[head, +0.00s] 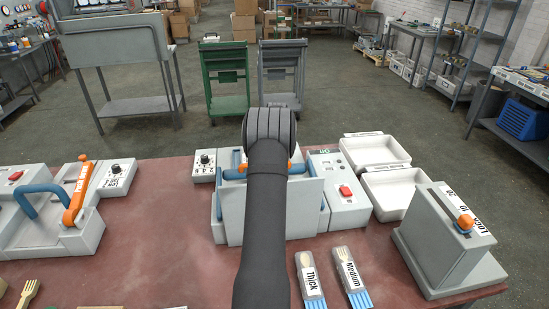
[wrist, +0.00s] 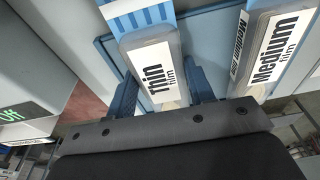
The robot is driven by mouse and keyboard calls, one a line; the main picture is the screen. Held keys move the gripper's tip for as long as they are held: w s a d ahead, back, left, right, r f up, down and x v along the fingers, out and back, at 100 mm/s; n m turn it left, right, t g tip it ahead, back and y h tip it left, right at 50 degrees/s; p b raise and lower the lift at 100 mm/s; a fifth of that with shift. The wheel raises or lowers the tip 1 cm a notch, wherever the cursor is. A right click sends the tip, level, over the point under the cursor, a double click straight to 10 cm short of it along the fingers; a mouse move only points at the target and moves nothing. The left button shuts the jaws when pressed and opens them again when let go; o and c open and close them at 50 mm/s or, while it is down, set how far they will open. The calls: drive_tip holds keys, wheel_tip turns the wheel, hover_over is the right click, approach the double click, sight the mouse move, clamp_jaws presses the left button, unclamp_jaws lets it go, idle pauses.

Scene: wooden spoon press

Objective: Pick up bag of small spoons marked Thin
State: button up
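The bag marked Thin (wrist: 158,68) shows in the wrist view, with a white "Thin film" label and a blue-striped end. My gripper (wrist: 161,92) has its two blue fingers apart, one on each side of the bag's near end. I cannot tell whether they touch it. In the head view my dark arm reaches over the press, and my fingers and the Thin bag are hidden. A Thick bag (head: 309,278) and a Medium bag (head: 351,276) lie on the table there.
The press (head: 236,207) stands under my arm, with a control box (head: 334,190) beside it. Open white trays (head: 392,205) and a grey box with an orange knob (head: 447,240) stand to the right. The reddish table (head: 150,245) has bare room left of the press.

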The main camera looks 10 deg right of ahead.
drive_tip(key=shift+c, duration=0.6)
